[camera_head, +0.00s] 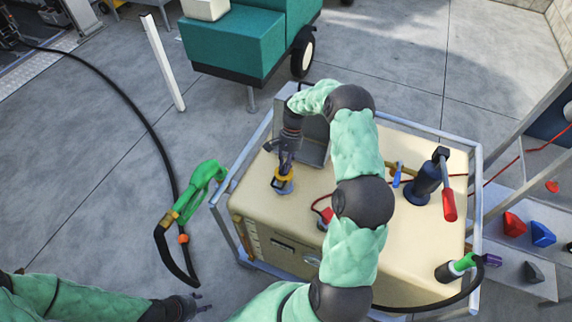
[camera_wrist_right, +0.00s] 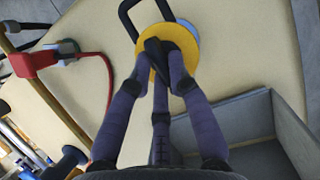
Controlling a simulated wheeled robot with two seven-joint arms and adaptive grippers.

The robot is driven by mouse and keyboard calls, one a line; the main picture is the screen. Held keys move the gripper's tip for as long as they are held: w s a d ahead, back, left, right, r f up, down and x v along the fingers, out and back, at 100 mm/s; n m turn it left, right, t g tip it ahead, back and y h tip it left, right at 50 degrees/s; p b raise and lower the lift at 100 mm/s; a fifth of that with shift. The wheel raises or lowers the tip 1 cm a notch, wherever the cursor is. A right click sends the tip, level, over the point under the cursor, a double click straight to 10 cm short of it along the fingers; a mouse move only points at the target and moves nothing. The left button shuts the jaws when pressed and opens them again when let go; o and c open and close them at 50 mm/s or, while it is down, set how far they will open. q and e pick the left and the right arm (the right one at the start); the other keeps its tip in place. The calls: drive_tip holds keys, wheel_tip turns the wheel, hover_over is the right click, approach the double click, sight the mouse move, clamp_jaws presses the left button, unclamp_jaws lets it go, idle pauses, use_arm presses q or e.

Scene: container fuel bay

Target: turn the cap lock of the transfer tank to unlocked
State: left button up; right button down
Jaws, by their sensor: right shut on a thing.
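The transfer tank (camera_head: 300,249) is a beige box in a grey metal frame. Its cap (camera_head: 281,186) is a yellow disc on a blue-grey base on the tank's left top. In the right wrist view, the yellow cap (camera_wrist_right: 185,62) has a black lock piece (camera_wrist_right: 155,47) on it and a black loop (camera_wrist_right: 129,18) beside it. My right gripper (camera_head: 285,172) points down at the cap, with its fingers (camera_wrist_right: 160,58) shut on the black lock piece, partly hiding it. My left gripper (camera_head: 200,302) is low at the left, off the tank, empty, its fingertips apart.
A green fuel nozzle (camera_head: 203,186) with a black hose is left of the tank. A hand pump (camera_head: 426,180) with a red handle stands on the tank top. An open grey box (camera_head: 314,150) is close behind the cap. A red clamp (camera_wrist_right: 35,61) with a red cable lies nearby.

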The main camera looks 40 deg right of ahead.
idle(0.3)
drive_tip(key=c, duration=1.4)
unclamp_jaws()
drive_tip(key=shift+r, duration=0.1)
drive_tip(key=v, duration=1.2)
